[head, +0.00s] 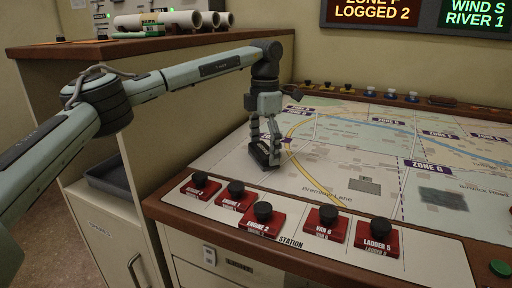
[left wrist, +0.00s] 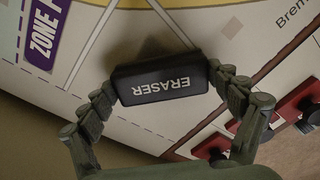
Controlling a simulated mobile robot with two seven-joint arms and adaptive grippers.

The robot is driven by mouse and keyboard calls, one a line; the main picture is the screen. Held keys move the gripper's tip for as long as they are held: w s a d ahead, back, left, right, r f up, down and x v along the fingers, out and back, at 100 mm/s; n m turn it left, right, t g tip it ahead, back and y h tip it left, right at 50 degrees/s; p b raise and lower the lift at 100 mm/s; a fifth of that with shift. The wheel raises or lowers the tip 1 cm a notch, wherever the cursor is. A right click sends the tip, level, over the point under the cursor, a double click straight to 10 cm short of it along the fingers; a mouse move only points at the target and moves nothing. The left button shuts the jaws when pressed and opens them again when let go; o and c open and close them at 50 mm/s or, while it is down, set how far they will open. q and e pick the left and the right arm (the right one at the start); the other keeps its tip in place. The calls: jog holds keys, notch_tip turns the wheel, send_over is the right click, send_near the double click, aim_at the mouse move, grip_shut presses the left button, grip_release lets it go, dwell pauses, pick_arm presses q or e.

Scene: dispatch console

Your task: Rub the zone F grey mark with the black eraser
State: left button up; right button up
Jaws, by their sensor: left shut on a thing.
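My left gripper (head: 264,142) points down over the left part of the map and is shut on the black eraser (head: 262,153). In the left wrist view the eraser (left wrist: 162,82), lettered ERASER, sits between both fingers. It is at or just above the map; I cannot tell if it touches. The zone F label (left wrist: 44,35) shows beside it in the left wrist view. A dim dark patch (left wrist: 157,46) lies by the eraser; it may be the zone F grey mark or shadow. A clear dark grey smudge (head: 442,198) lies under the zone G label. My right gripper is out of view.
Red station blocks with black knobs, such as Engine 2 (head: 262,221) and Ladder 5 (head: 377,232), stand along the map's front edge. Small knobbed pieces (head: 391,94) line the back edge. A wooden-topped cabinet (head: 45,52) with rolled papers (head: 160,22) stands left. The map's middle is clear.

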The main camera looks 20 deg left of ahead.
pick_arm(q)
jog(key=shift+s+d+f, duration=0.1)
jog(key=shift+d+f, duration=0.05)
jog(key=shift+d, duration=1.65)
jog(key=shift+r, duration=3.05)
notch_tip(320, 180, up, 3)
jog(key=shift+f, duration=0.1)
